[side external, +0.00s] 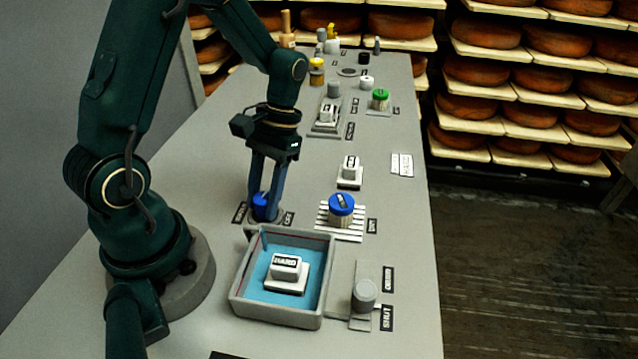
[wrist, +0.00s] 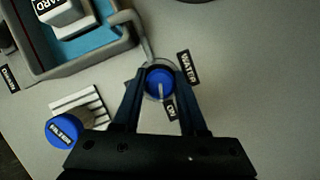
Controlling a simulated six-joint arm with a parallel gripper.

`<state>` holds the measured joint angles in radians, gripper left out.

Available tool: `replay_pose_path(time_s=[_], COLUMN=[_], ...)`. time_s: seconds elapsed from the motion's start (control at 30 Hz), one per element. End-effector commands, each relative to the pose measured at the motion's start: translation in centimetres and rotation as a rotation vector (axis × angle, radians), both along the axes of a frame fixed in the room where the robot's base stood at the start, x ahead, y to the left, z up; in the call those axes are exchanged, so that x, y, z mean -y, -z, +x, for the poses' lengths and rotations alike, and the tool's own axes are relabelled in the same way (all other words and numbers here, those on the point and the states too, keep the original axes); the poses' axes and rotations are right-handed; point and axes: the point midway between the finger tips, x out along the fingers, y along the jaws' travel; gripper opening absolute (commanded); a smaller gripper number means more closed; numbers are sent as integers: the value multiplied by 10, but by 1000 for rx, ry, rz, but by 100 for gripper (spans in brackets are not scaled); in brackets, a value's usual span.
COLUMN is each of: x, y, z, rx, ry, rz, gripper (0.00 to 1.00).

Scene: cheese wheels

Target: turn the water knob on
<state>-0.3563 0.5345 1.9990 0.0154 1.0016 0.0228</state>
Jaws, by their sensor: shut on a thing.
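The blue round water knob (wrist: 159,83) has a pale pointer line on top and sits on a grey round base. In the side view the knob (side external: 260,207) is partly hidden by my fingers. My gripper (side external: 266,196) points straight down with its two fingers on either side of the knob, shut on it. In the wrist view my gripper (wrist: 160,76) has one finger against each side of the knob.
A grey basin (side external: 240,296) with a blue floor and a block marked HARD stands close in front. A blue-capped jar (side external: 341,208) on a slatted rack is to the right. A grey cylinder (side external: 364,296) stands at the front right. Several small items line the table's far end.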

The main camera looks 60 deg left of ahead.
Motion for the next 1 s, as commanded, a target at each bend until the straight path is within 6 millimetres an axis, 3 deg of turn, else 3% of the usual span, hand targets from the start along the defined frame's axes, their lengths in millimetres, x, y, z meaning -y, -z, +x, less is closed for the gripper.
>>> replay_pose_path(time_s=[0.4,1.0], x=[0,0], y=[-1,-1], z=[1,1], rx=[4,4], ry=[-237,-286], rz=[0,1], gripper=[0,0])
